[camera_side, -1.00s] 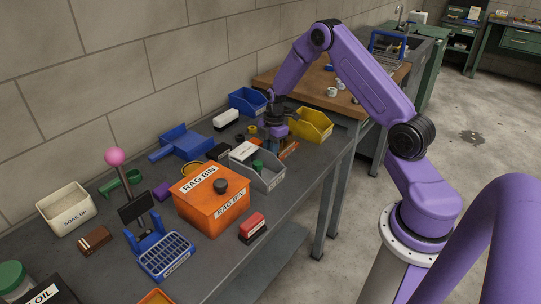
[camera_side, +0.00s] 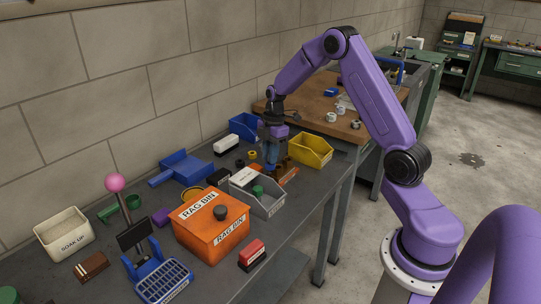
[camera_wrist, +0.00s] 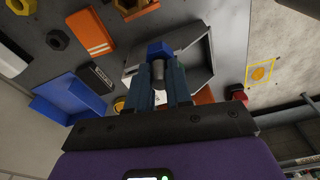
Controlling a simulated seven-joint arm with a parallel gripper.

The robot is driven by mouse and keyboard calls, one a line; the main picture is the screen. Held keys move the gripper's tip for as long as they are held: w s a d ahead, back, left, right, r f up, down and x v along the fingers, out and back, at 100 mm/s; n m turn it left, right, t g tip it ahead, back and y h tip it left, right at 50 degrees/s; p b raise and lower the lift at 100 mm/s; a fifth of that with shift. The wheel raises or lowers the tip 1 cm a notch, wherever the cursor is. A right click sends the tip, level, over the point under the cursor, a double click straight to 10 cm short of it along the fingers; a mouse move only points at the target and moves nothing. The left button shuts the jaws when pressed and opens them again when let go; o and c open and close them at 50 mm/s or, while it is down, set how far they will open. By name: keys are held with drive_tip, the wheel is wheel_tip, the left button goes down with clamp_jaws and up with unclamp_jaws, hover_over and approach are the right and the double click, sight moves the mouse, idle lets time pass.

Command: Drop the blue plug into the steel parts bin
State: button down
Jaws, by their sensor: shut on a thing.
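The blue plug (camera_wrist: 160,49) has a blue hexagonal head and a grey shank. My gripper (camera_wrist: 159,75) is shut on it, with the shank between the fingers. In the side view my gripper (camera_side: 271,158) is over the bench, behind and right of the steel parts bin. The steel parts bin (camera_side: 269,206) is an open grey bin with a green item and a white-labelled item at it. In the wrist view the grey bin (camera_wrist: 199,75) lies behind the plug, partly hidden by the fingers. The plug is apart from the bin.
An orange rag bin (camera_side: 212,232) stands left of the grey bin. A yellow bin (camera_side: 310,151) is at the right, and a blue bin (camera_side: 243,124) stands near the wall. A red-topped block (camera_side: 252,252) sits at the front edge. Small dark nuts lie behind the grey bin.

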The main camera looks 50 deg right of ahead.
drive_tip(key=a+r, duration=0.3)
drive_tip(key=a, duration=0.2)
wheel_tip(320, 180, down, 6)
drive_tip(key=shift+s+a+f, duration=0.15)
drive_tip(key=shift+s+a, duration=0.05)
drive_tip(key=shift+a, duration=0.05)
drive_tip(key=c, duration=0.9)
unclamp_jaws()
drive_tip(key=shift+c, duration=0.2)
wheel_tip(320, 180, up, 17)
drive_tip(key=d, duration=0.2)
drive_tip(key=shift+s, duration=0.2)
